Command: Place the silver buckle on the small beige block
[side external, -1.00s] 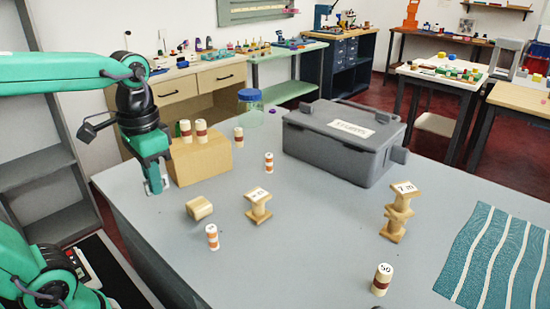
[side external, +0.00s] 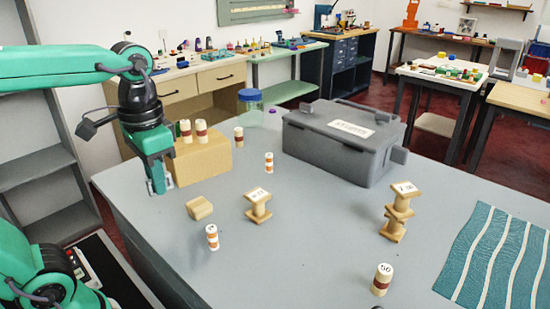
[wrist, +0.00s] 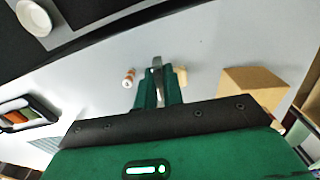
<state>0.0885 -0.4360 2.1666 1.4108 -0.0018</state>
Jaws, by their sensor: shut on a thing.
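My gripper (side external: 158,188) points down at the left of the counter, in front of the larger tan box. In the wrist view its green fingers (wrist: 158,92) are shut on a thin silver piece, which looks like the silver buckle (wrist: 157,62). In the side view the buckle is mostly hidden by the fingertips. The small beige block (side external: 200,208) lies on the counter, to the right of my gripper and a little nearer the camera, apart from it. It also seems to show in the wrist view (wrist: 182,74), just right of the fingers.
The tan box (side external: 205,165) carries striped cylinders. A striped cylinder (side external: 212,237) stands near the small block, and a wooden spool (side external: 258,205) to its right. Stacked spools (side external: 397,212), a grey lidded bin (side external: 345,140) and a teal striped cloth (side external: 495,260) are farther right. The middle is clear.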

